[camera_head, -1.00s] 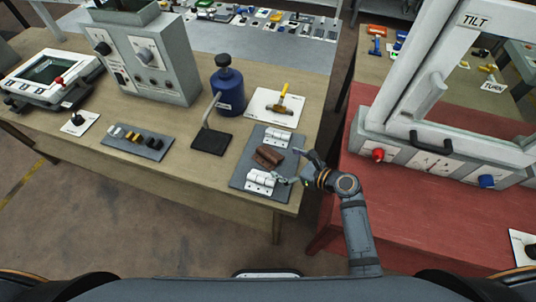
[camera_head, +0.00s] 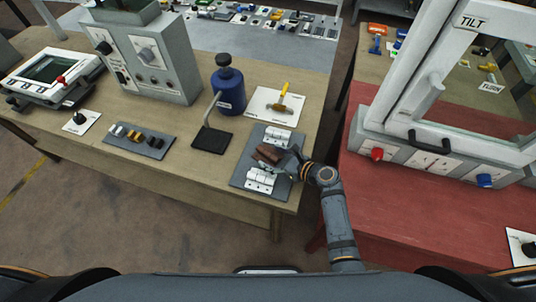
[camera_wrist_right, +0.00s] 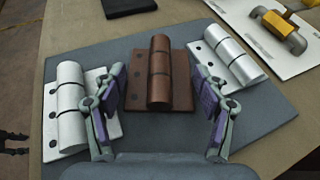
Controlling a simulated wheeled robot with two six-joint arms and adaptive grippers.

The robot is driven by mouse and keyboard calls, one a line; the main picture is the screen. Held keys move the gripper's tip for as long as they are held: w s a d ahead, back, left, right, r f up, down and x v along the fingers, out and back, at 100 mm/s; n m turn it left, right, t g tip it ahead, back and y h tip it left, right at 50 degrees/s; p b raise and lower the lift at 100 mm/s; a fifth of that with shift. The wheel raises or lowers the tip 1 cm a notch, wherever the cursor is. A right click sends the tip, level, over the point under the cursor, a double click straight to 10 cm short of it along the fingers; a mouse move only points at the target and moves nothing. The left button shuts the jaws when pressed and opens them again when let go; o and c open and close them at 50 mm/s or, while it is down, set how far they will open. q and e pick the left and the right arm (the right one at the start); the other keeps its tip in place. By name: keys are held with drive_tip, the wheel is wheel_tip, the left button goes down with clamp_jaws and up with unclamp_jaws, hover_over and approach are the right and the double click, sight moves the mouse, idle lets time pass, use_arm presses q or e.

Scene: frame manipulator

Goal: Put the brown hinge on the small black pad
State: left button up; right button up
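The brown hinge (camera_head: 268,154) lies on a grey mat (camera_head: 240,172) between two white hinges. In the right wrist view the brown hinge (camera_wrist_right: 160,78) stands between the spread fingers of my right gripper (camera_wrist_right: 158,105), with gaps on both sides. My right gripper (camera_head: 288,163) is open and low over the mat in the head view, partly covering the hinge's right end. My left gripper is not in view.
White hinges (camera_head: 260,180) and (camera_head: 276,137) flank the brown one closely. A blue bottle (camera_head: 228,88) stands behind the pad, its bent spout above it. A red table (camera_head: 400,205) stands at right.

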sight(273, 155)
drive_tip(key=c, duration=0.6)
wheel_tip(273, 155, up, 10)
drive_tip(key=shift+p, duration=0.35)
